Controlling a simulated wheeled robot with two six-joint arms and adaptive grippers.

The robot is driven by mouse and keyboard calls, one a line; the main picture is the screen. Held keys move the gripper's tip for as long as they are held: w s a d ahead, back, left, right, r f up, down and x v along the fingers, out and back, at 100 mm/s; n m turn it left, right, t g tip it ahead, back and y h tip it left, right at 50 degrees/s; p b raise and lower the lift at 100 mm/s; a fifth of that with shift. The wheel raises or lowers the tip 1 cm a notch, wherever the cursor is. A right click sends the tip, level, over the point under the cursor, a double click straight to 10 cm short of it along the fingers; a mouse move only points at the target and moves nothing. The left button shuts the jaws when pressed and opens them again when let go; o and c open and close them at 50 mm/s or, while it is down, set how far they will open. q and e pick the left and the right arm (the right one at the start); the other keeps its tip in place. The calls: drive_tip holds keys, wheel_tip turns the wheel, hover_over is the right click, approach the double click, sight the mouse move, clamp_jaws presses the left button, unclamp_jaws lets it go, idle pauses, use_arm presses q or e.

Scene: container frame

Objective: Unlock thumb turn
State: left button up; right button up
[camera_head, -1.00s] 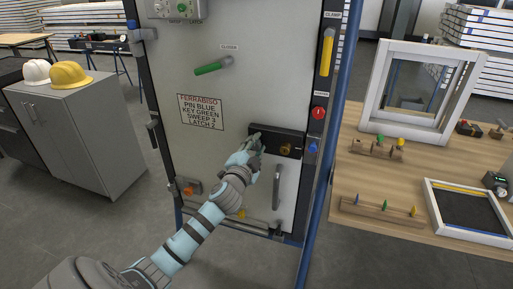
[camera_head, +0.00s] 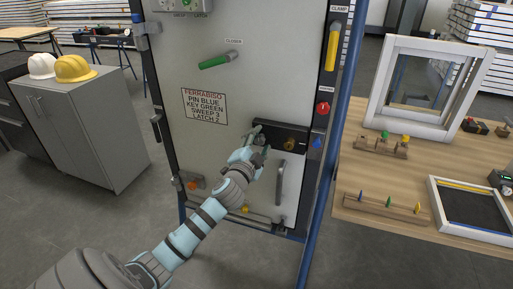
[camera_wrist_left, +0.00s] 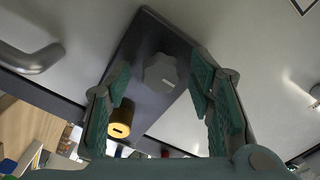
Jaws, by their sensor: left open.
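The thumb turn (camera_wrist_left: 160,72) is a grey many-sided knob with a small slot mark, on a dark lock case (camera_wrist_left: 150,28) on the door. My left gripper (camera_wrist_left: 162,98) is open, with one green finger on each side of the knob in the wrist view. I cannot tell if the fingers touch it. In the head view my left gripper (camera_head: 254,143) is at the left end of the dark lock case (camera_head: 305,136) and hides the knob. A brass key cylinder (camera_head: 291,143) sits to its right; it also shows in the wrist view (camera_wrist_left: 120,118). My right gripper is not in view.
A vertical grey pull handle (camera_head: 281,184) is below the lock case. A green lever (camera_head: 215,61), a yellow clamp handle (camera_head: 332,47) and a red knob (camera_head: 323,107) are on the door and frame. A wooden table (camera_head: 365,185) with key racks stands at right.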

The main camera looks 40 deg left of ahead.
use_arm(q)
drive_tip(key=v, duration=1.1)
drive_tip(key=shift+s, duration=0.2)
drive_tip(key=shift+d, duration=0.15)
drive_tip(key=s+a+f+n+g+h, duration=0.1)
drive_tip(key=s+f+g, duration=0.2)
drive_tip(key=f, duration=0.8)
drive_tip(key=s+a+f+g, duration=0.2)
drive_tip(key=f, duration=0.8)
drive_tip(key=s+a+f+n+g+h, duration=0.1)
drive_tip(key=s+f+g, duration=0.2)
drive_tip(key=f, duration=0.8)
drive_tip(key=s+d+f+n+g+h, duration=0.1)
drive_tip(key=s+d+f+n+g, duration=0.15)
drive_tip(key=s+f, duration=1)
drive_tip(key=s+d+f+g, duration=0.1)
drive_tip(key=s+d+f, duration=0.1)
drive_tip(key=s+d, duration=0.2)
drive_tip(key=s+d+f+n+g+h, duration=0.1)
drive_tip(key=s+d+f+g, duration=0.1)
drive_tip(key=s, duration=0.6)
drive_tip(key=s+d+f+n+g+h+p, duration=0.1)
drive_tip(key=s+d+f+g, duration=0.1)
drive_tip(key=s+d+f, duration=0.2)
drive_tip(key=s+d, duration=0.3)
drive_tip(key=shift+f, duration=0.25)
